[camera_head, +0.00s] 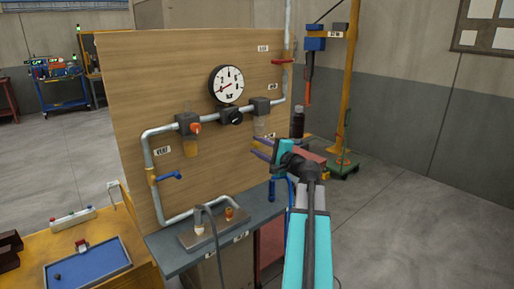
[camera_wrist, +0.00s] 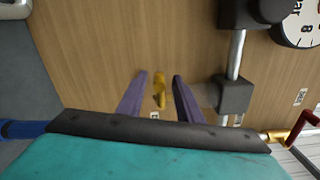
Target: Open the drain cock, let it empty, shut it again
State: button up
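My gripper (camera_head: 254,146) is at the right part of the wooden panel, below the right-hand bowl (camera_head: 260,127). In the wrist view its two purple fingers (camera_wrist: 159,76) are spread apart with nothing gripped. A small yellow piece (camera_wrist: 160,88), which looks like the drain cock, shows in the gap between them. It seems to lie beyond the fingers, and I see no contact. The bowl (camera_wrist: 206,94) hangs from a dark block (camera_wrist: 235,94) on the pipe. In the head view the yellow piece cannot be made out clearly near the fingers.
A grey bench (camera_head: 180,262) stands below. A yellow post (camera_head: 348,80) stands right; the floor (camera_head: 430,200) at the right is clear.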

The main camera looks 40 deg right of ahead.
jog(key=s+a+b, duration=0.1)
jog(key=s+b, duration=0.1)
jog(key=s, duration=1.1)
jog(key=shift+s, duration=0.15)
dwell(0.3)
